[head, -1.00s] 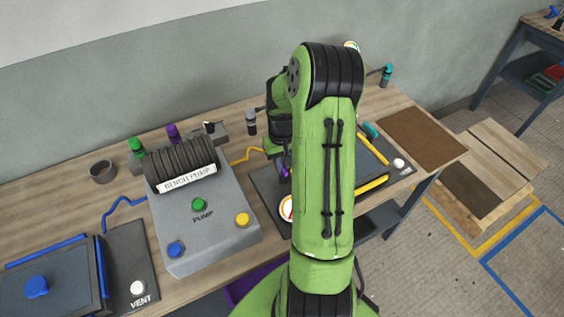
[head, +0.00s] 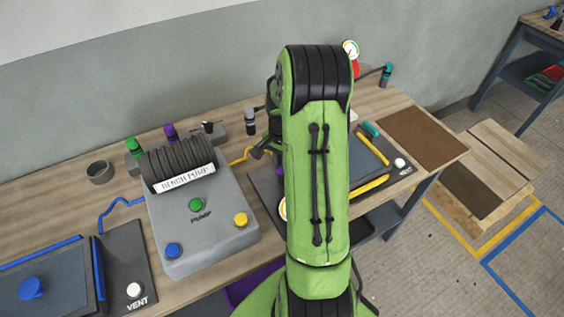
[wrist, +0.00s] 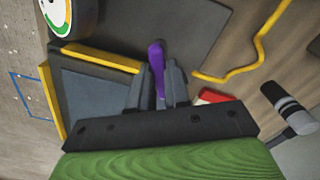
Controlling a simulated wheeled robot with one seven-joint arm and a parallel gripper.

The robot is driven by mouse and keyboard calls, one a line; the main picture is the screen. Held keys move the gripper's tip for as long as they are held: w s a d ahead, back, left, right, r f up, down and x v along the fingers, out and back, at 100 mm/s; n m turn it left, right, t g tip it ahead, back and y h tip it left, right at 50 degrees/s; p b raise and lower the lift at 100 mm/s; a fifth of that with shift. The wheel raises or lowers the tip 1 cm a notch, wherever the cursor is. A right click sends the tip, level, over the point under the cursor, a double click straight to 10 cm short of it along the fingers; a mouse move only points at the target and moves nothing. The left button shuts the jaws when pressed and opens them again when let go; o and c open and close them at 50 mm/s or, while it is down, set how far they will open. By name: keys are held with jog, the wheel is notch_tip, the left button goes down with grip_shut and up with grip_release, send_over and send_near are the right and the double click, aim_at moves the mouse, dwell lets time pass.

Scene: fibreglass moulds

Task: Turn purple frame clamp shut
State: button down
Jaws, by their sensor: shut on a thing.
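The purple frame clamp (wrist: 156,52) shows in the wrist view as a slim upright purple lever. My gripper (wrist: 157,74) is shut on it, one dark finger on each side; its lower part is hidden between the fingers. Beside it lies a dark framed panel (wrist: 95,95) edged with yellow strips. I cannot tell from these views how far the clamp is turned.
The grey bench pump (head: 205,238) stands left of my arm, with a second panel (head: 65,275) beyond it. A yellow hose (wrist: 243,68) and a grey-black bottle (wrist: 288,108) lie close to the gripper. A round gauge (wrist: 67,14) shows at the wrist view's top left. The brown mat (head: 422,138) is clear.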

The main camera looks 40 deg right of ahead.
jog(key=m, duration=0.5)
jog(key=shift+m, duration=0.3)
dwell(0.4)
jog(key=c, duration=1.1)
grip_release()
notch_tip(320, 180, up, 16)
jog(key=shift+f+p, duration=0.1)
jog(key=shift+p, duration=1.05)
